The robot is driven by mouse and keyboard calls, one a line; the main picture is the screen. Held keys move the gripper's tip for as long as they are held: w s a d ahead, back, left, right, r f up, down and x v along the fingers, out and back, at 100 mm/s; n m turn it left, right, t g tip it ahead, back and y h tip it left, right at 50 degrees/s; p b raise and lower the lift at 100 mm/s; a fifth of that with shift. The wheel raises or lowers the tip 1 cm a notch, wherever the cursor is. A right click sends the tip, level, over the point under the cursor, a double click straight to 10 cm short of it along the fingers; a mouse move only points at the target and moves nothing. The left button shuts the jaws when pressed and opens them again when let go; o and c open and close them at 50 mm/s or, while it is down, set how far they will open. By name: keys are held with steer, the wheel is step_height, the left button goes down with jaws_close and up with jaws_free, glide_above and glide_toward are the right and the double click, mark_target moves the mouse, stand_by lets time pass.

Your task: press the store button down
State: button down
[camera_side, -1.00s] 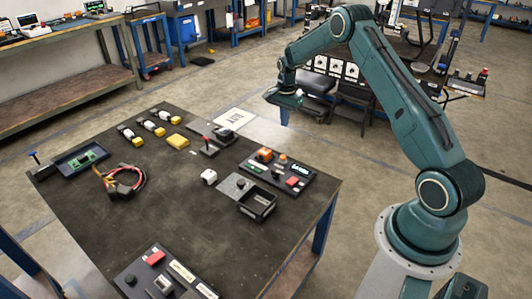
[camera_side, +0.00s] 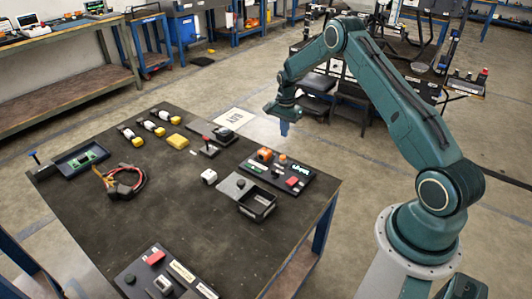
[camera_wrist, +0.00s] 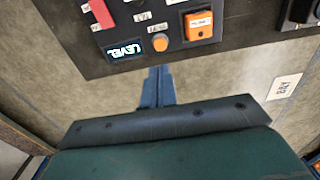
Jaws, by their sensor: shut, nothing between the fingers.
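A dark control panel (camera_side: 262,173) lies at the table's right corner. My gripper (camera_side: 284,133) is shut and empty, above and beyond the panel's far edge. In the wrist view its blue fingers (camera_wrist: 157,70) appear just off the panel's edge, apart from the buttons.
A red part (camera_wrist: 102,13) is also on the panel. A black open bin (camera_side: 258,205) and a white block (camera_side: 209,176) stand near it. A small black unit with a red-topped lever (camera_side: 207,142) stands to the left.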

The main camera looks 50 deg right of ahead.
mark_target(284, 157)
step_height(284, 157, down, 10)
steer(key=shift+r, duration=0.15)
stand_by(0.3)
steer(key=shift+s+a+f, duration=0.1)
steer(key=shift+s+f, duration=0.05)
steer(key=shift+f, duration=1.1)
steer(key=shift+r, duration=0.1)
step_height(284, 157, up, 15)
steer(key=shift+w+d+r, duration=0.15)
steer(key=shift+w+d, duration=0.05)
steer(key=shift+w, duration=0.25)
stand_by(0.9)
